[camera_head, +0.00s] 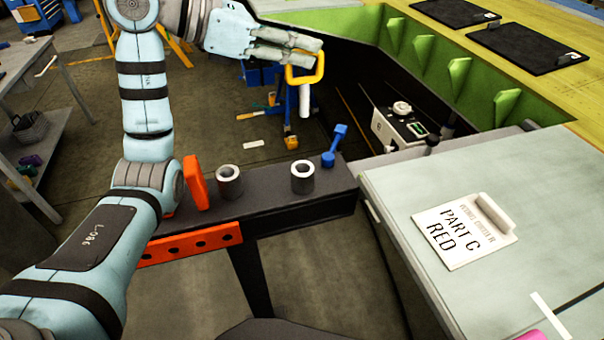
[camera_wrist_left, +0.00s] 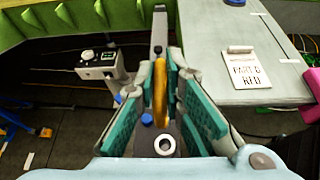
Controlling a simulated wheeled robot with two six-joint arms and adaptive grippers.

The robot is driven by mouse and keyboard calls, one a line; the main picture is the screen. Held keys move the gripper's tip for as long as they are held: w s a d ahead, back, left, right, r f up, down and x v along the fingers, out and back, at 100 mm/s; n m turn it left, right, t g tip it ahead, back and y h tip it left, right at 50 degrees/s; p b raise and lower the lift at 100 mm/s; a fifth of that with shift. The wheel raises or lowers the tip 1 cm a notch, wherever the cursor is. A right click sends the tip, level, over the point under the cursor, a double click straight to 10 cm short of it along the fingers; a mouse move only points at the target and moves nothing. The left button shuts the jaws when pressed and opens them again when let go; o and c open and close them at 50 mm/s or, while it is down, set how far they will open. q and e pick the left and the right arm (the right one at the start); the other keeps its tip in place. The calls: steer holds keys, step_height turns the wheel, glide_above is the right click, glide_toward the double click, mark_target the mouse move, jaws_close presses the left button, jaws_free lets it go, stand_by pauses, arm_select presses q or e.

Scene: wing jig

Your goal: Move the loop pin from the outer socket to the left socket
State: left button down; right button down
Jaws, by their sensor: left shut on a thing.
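The loop pin has a yellow loop handle (camera_head: 306,67) and a pale shaft (camera_head: 304,100). My left gripper (camera_head: 316,52) is shut on the loop, and the shaft hangs down free in the air. In the left wrist view the loop (camera_wrist_left: 160,92) is seen edge-on between the fingers, and its shaft is hidden. Two grey sockets stand on the dark beam: a left socket (camera_head: 229,182) and a right socket (camera_head: 302,177). Both look empty. The pin is above and beyond the right one, apart from it. My right gripper is not in view.
A blue pin-like piece (camera_head: 335,147) stands at the beam's right end. An orange upright plate (camera_head: 196,183) is beside the left socket. A table with a Part C sign (camera_head: 464,231) is at the right. A grey control box (camera_head: 401,125) stands behind the beam.

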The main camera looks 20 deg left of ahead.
arm_select(q)
step_height(320, 180, down, 18)
steer(key=b, duration=0.1)
steer(key=shift+a, duration=0.15)
steer(key=shift+f, duration=0.1)
steer(key=shift+f+b, duration=0.25)
steer(key=shift+b, duration=0.3)
steer(key=c, duration=1.7)
jaws_free()
steer(key=v, duration=0.8)
steer(key=b+v, duration=0.1)
steer(key=v, duration=0.3)
steer(key=shift+s+r, duration=0.15)
steer(key=shift+r, duration=0.25)
